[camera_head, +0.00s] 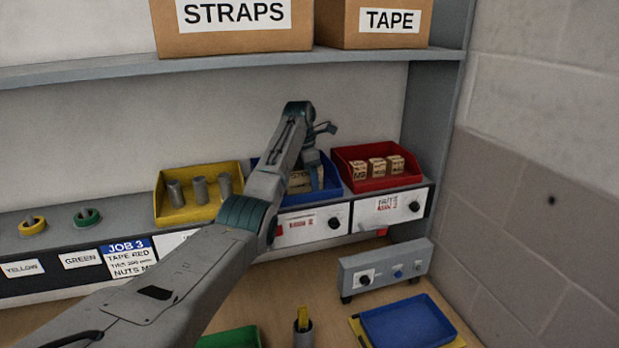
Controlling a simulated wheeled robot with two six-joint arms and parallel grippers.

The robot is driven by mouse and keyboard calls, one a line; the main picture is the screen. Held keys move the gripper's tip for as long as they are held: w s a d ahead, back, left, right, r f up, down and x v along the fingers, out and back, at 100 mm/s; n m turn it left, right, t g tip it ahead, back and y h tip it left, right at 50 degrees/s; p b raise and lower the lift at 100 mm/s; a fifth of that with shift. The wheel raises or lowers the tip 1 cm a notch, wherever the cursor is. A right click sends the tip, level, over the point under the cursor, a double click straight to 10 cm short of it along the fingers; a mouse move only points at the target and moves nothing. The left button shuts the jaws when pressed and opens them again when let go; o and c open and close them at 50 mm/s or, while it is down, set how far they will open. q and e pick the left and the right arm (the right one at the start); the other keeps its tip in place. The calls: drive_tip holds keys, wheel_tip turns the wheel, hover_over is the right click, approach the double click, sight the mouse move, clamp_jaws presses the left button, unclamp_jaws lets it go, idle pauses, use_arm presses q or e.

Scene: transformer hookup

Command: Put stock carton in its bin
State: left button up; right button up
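My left gripper (312,178) reaches over the blue bin (312,196) on the shelf, with its fingers pointing down into it. A light tan carton (298,180) with dark print shows in the blue bin, partly hidden behind my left arm and beside the fingers. I cannot tell whether the fingers touch or hold it. Several small printed cartons (377,167) stand in a row in the red bin (400,181) just to the right. My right gripper is not in view.
A yellow bin (171,215) with grey cylinders stands left of the blue bin. Green (87,217) and yellow (32,225) tape rolls sit further left. A grey switch box (385,269) and a blue tray (408,322) are below right. An upper shelf (120,70) carries labelled boxes.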

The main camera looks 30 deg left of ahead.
use_arm(q)
drive_tip(key=shift+s+a, duration=0.15)
drive_tip(key=shift+a, duration=0.3)
drive_tip(key=shift+a+r+b, duration=0.1)
drive_tip(key=shift+r+b, duration=0.15)
drive_tip(key=shift+b, duration=0.1)
drive_tip(key=r+b, duration=0.1)
drive_tip(key=r, duration=0.1)
drive_tip(key=r+b, duration=0.1)
drive_tip(key=r, duration=0.1)
drive_tip(key=r+b, duration=0.1)
drive_tip(key=r, duration=0.1)
drive_tip(key=shift+s, duration=0.3)
drive_tip(key=shift+s+a+r, duration=0.1)
drive_tip(key=shift+a+r, duration=0.05)
drive_tip(key=shift+r, duration=0.3)
drive_tip(key=shift+f, duration=0.1)
